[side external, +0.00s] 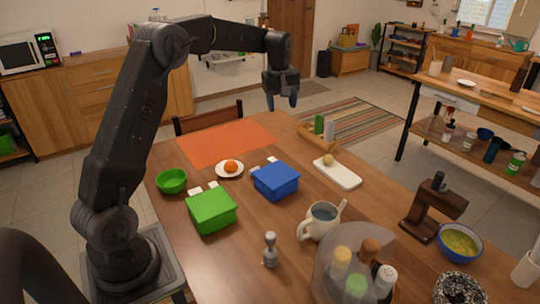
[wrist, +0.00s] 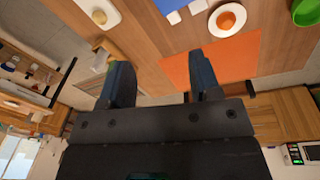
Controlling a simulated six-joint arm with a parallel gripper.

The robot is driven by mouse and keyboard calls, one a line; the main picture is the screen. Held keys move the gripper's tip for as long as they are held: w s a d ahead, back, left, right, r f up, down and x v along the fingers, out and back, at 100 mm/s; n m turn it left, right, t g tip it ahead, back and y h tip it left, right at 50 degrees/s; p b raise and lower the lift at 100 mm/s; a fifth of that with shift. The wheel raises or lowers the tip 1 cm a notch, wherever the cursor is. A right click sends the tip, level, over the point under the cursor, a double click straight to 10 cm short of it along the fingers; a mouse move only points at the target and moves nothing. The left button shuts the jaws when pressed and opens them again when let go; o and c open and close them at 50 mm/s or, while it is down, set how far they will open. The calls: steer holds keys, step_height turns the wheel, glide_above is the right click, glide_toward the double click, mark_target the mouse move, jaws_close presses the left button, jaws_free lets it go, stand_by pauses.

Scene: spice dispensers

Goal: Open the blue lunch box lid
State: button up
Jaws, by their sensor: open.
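The blue lunch box (side external: 276,181) stands on the table near its middle with its blue lid on and flat. White clips stick out at its far left side. In the wrist view a sliver of the blue box (wrist: 168,6) shows at the top edge, with its white clips (wrist: 185,12) beside it. My gripper (side external: 283,101) is raised well above the far edge of the table, beyond the box and apart from it. Its two fingers (wrist: 160,85) are spread with nothing between them.
A green lunch box (side external: 211,211) sits left of the blue one. A plate with an orange fruit (side external: 230,168), a white board (side external: 337,172) and a mug (side external: 321,222) stand around it. An orange mat (side external: 225,142) lies clear behind. A spice dispenser (side external: 355,265) stands at the front.

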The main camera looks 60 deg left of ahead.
steer(key=w+a+f+n+g, duration=0.1)
steer(key=a+f+n, duration=0.1)
steer(key=a+f, duration=0.35)
steer(key=w+a+f+n, duration=0.2)
steer(key=a+f+n, duration=0.1)
steer(key=a+f, duration=0.25)
steer(key=shift+h, duration=0.3)
steer(key=f, duration=1.4)
steer(key=shift+s+d, duration=0.15)
steer(key=shift+d, duration=0.25)
steer(key=shift+c, duration=0.3)
jaws_close()
